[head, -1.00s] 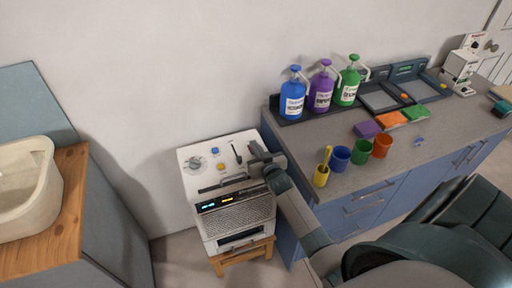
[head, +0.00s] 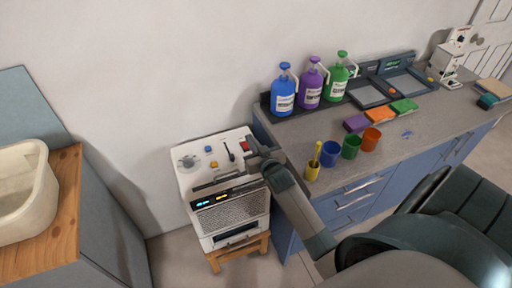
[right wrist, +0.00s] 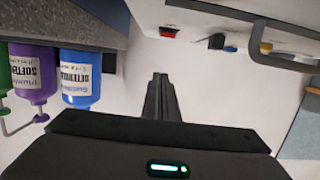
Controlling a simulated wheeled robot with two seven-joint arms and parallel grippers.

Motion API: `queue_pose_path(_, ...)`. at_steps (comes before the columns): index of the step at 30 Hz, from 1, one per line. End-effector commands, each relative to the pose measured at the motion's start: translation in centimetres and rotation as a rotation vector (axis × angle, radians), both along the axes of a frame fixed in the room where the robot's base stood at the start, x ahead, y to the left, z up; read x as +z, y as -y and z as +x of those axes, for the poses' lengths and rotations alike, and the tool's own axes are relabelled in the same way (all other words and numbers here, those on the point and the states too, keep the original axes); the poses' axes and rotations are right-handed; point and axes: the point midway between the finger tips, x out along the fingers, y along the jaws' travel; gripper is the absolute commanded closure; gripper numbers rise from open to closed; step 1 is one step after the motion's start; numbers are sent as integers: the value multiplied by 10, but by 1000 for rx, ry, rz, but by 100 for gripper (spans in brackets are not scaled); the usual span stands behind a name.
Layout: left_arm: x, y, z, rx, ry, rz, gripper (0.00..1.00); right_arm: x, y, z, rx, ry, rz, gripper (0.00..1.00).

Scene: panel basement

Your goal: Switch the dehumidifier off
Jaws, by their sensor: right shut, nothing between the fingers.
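The dehumidifier (head: 232,218) is a white box with a front grille and a lit blue and amber display (head: 212,199). Its top panel carries a grey dial (head: 188,161), a blue button (head: 208,150), an orange button (head: 214,164), a black lever (head: 231,152) and a red switch (head: 245,146). The red switch (right wrist: 168,32) and black lever (right wrist: 217,41) also show in the right wrist view. My right gripper (head: 257,150) is at the panel's right edge, close to the red switch. Its fingers (right wrist: 160,78) are shut and empty; contact cannot be told. My left gripper is out of view.
The dehumidifier stands on a wooden stool (head: 240,252). A counter (head: 300,142) on the right holds blue (head: 284,94), purple (head: 310,88) and green (head: 337,82) bottles, and several cups. A bar handle (head: 226,184) crosses the dehumidifier's front. A pale basin (head: 22,185) is at left.

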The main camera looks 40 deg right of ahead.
Motion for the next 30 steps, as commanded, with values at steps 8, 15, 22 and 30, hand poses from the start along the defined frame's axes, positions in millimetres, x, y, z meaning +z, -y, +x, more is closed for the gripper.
queue_pose_path(8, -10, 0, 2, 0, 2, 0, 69, 12, -7, -32, 0, 0, 1, 100)
queue_pose_path(15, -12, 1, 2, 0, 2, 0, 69, 17, -10, -42, 0, 0, 1, 100)
queue_pose_path(22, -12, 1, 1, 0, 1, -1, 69, 18, -10, -42, 0, 0, 1, 100)
queue_pose_path(30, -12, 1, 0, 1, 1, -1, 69, 18, -10, -42, 0, 0, 1, 100)
